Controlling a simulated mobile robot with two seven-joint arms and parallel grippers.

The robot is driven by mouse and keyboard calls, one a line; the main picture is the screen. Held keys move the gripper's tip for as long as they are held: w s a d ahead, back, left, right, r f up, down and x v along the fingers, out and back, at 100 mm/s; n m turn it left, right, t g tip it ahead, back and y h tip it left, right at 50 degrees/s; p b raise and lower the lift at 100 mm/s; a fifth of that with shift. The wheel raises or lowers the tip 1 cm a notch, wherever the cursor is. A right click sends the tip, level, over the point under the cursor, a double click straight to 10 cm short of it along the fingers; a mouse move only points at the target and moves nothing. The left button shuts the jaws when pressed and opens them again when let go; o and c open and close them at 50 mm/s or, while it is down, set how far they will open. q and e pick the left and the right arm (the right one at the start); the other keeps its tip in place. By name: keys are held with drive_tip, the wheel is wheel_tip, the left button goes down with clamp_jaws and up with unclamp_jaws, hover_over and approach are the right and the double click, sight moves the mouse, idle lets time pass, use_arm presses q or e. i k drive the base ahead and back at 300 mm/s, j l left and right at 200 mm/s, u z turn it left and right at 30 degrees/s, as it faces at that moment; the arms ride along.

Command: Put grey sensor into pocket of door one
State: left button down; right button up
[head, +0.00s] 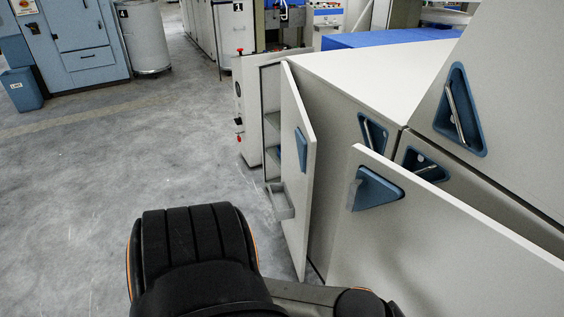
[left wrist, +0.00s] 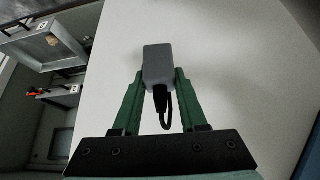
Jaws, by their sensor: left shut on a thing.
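The grey sensor (left wrist: 158,64), a small block with a black cable looping from its near end, is held between the green fingers of my left gripper (left wrist: 158,85) in the left wrist view. A broad pale panel lies behind it; whether they touch cannot be told. In the head view a narrow cabinet door (head: 296,195) with a blue triangular handle stands open, a small grey pocket (head: 281,204) low on its inner side. I cannot read which door is one. My left gripper and the sensor are not visible in the head view, and my right gripper shows in neither view.
A second pale door (head: 440,245) stands open at the lower right. Tray-like holders with small labels (left wrist: 45,50) and a red-tipped part (left wrist: 33,94) show left in the left wrist view. Clear concrete floor (head: 100,190) lies left of the cabinets. A blue bin (head: 22,90) stands far left.

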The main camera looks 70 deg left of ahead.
sight(283, 209)
drive_tip(key=k+j, duration=0.15)
drive_tip(key=j, duration=1.1)
drive_tip(key=k+j+u, duration=0.1)
drive_tip(key=j, duration=1.2)
drive_tip(key=k+j, duration=0.1)
drive_tip(key=j, duration=1.15)
drive_tip(key=k+u, duration=0.05)
